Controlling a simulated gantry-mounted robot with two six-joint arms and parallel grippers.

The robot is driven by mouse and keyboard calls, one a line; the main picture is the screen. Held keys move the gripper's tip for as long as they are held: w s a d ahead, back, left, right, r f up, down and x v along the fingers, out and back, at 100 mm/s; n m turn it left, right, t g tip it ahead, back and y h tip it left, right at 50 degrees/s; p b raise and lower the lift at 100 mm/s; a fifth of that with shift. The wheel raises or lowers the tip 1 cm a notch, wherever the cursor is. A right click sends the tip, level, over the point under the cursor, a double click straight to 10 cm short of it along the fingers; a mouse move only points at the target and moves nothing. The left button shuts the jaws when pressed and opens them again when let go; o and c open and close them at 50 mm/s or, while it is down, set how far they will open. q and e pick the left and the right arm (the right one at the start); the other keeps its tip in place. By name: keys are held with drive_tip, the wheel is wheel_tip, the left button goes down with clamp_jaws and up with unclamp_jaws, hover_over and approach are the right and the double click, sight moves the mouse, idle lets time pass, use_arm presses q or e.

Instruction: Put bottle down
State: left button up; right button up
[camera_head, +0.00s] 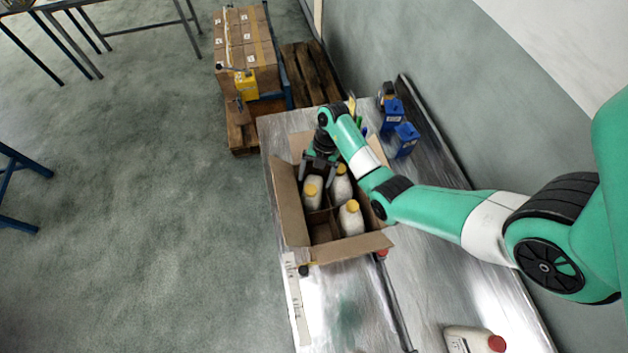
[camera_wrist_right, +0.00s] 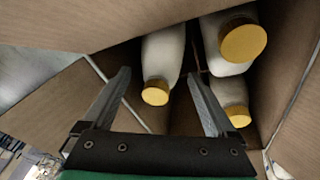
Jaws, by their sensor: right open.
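An open cardboard box (camera_head: 290,205) with dividers stands on the table. Three white bottles with yellow caps stand in its compartments: a left bottle (camera_head: 312,194), a back right bottle (camera_head: 342,188) and a front bottle (camera_head: 351,219). My right gripper (camera_head: 317,172) is open over the back of the box. In the right wrist view my right gripper (camera_wrist_right: 158,80) has its fingers spread, with one white bottle (camera_wrist_right: 163,55) showing between them. Two other bottles show to the right, one at the top (camera_wrist_right: 228,45) and one lower (camera_wrist_right: 231,92). I cannot tell whether the fingers touch any bottle. My left gripper is not in view.
Blue containers (camera_head: 404,140) stand behind the box, near the wall. The front compartment (camera_head: 323,229) of the box looks empty. Stacked cartons (camera_head: 245,45) stand on a pallet beyond the table.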

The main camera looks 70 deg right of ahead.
drive_tip(key=p+v, duration=0.5)
drive_tip(key=v, duration=0.4)
drive_tip(key=shift+r, duration=0.25)
drive_tip(key=shift+s+d, duration=0.1)
